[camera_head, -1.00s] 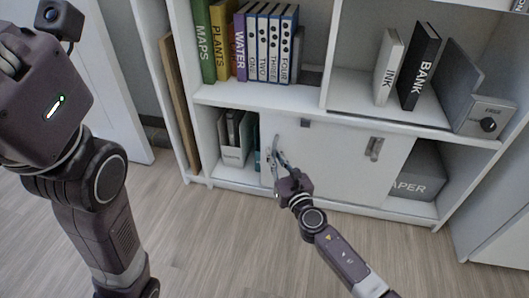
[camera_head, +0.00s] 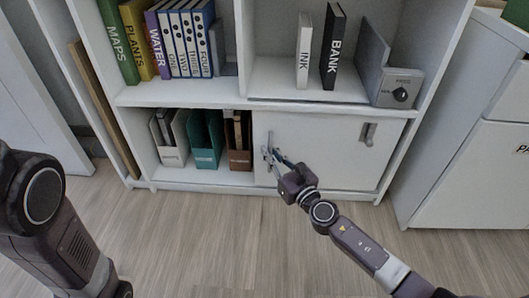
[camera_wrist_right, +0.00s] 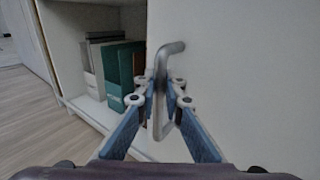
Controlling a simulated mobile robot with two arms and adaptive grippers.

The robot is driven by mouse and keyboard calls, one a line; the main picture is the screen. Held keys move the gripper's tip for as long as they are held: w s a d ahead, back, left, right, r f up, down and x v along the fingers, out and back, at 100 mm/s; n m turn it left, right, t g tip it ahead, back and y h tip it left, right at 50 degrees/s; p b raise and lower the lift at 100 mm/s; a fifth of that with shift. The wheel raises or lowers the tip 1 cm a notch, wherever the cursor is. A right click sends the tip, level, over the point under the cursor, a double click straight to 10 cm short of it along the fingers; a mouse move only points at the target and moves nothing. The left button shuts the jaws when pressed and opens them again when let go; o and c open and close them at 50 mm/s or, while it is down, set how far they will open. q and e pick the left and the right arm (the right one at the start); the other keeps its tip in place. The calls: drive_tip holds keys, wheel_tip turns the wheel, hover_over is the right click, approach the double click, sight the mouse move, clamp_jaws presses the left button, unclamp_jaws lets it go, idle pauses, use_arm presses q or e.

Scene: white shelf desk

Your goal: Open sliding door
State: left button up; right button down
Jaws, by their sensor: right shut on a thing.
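The white sliding door (camera_head: 330,148) covers the lower right part of the shelf desk. It has a metal handle (camera_head: 268,152) near its left edge and a second handle (camera_head: 369,133) near its right edge. My right gripper (camera_head: 270,158) is at the left handle. In the right wrist view the handle (camera_wrist_right: 172,95) stands between the fingers of my right gripper (camera_wrist_right: 162,95), which are shut on it. My left arm (camera_head: 45,225) shows at the left edge of the head view; its gripper is out of view.
The open compartment left of the door holds a grey file box (camera_head: 170,140), a teal one (camera_head: 205,140) and a brown one (camera_head: 239,145). Books and a grey safe-like box (camera_head: 393,90) stand above. A white cabinet (camera_head: 470,170) stands at the right. The floor in front is clear.

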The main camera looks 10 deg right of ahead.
drive_tip(key=c, duration=2)
unclamp_jaws()
drive_tip(key=shift+s, duration=0.1)
drive_tip(key=v, duration=1.1)
drive_tip(key=shift+s+d, duration=0.1)
drive_tip(key=shift+s, duration=0.3)
